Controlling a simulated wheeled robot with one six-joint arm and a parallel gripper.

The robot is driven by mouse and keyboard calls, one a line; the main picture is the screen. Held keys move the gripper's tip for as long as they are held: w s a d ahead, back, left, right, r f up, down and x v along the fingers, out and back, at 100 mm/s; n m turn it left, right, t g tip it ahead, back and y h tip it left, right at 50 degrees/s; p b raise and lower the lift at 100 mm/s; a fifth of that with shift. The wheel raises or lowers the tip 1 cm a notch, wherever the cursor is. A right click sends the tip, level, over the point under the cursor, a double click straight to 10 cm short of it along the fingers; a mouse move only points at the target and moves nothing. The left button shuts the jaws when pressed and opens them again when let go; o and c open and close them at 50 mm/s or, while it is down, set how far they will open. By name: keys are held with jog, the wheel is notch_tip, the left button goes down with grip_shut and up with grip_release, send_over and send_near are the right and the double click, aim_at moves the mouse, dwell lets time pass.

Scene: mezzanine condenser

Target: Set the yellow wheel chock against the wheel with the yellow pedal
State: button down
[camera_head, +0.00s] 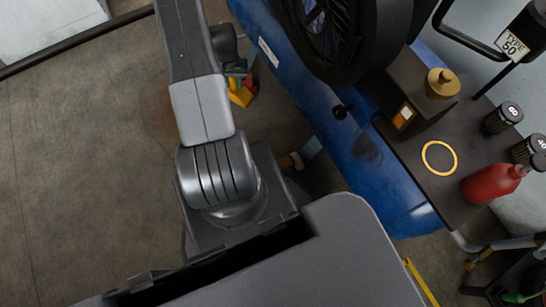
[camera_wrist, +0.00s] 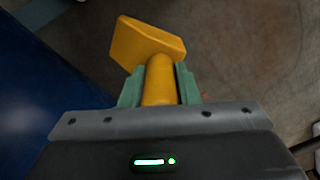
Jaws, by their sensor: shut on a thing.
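The yellow wheel chock (camera_wrist: 146,44) is in the wrist view, a wedge-like block with a round yellow handle. My gripper (camera_wrist: 160,88) has its two green fingers closed on either side of that handle. The block sticks out beyond the fingertips, over the brown floor. In the head view the yellow chock (camera_head: 240,94) shows partly, low beside the blue tank, and my arm hides much of my gripper (camera_head: 238,78). I cannot make out for certain a wheel with a yellow pedal in either view.
A blue tank (camera_head: 340,128) with a black flywheel (camera_head: 330,35) stands to the right of my arm. A dark shelf beside it holds a red bottle (camera_head: 490,184). The floor (camera_head: 80,170) at left is clear.

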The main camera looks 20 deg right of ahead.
jog(key=s+d+f+m+b, duration=0.2)
jog(key=f+b, duration=0.4)
jog(key=f, duration=0.6)
jog(key=s+d+f+m+b, duration=0.1)
jog(key=s+d+f+b, duration=0.3)
jog(key=f, duration=0.9)
jog(key=s+d+f+m+b, duration=0.2)
jog(key=f+b, duration=0.5)
jog(key=f, duration=0.5)
jog(key=shift+s+d+f+m+b, duration=0.1)
jog(key=shift+s+d+m+b, duration=0.2)
jog(key=shift+s, duration=0.4)
jog(key=shift+s+d+f+b, duration=0.1)
jog(key=shift+s+d, duration=0.3)
jog(key=shift+s, duration=0.25)
jog(key=shift+f, duration=0.15)
jog(key=c, duration=1.1)
grip_release()
notch_tip(320, 180, up, 12)
jog(key=p, duration=0.4)
jog(key=shift+r+p, duration=0.2)
jog(key=shift+p, duration=0.15)
